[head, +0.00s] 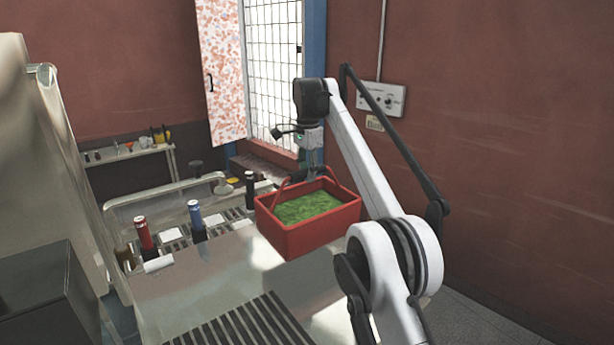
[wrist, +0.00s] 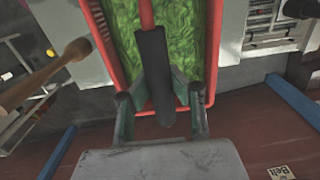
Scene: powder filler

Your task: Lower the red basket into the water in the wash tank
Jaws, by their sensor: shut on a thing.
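The red basket (head: 312,238) is filled with green leaves (head: 307,207) and hangs about level at the right end of the steel counter. My gripper (head: 313,174) is above it, shut on the basket's raised handle. In the wrist view, the fingers of my gripper (wrist: 160,108) close around the dark grip of the handle (wrist: 152,65), with the red basket wall (wrist: 104,40) and leaves below. I cannot clearly make out the wash tank or its water; the basket hides part of what lies behind and under it.
A steel counter (head: 190,290) with a slotted grate (head: 245,325) lies in front. Red (head: 143,233) and blue (head: 195,214) cylinders stand at its back left, near a curved pipe (head: 160,190). A wooden-looking handle (wrist: 45,70) shows beside the basket. A red wall is on the right.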

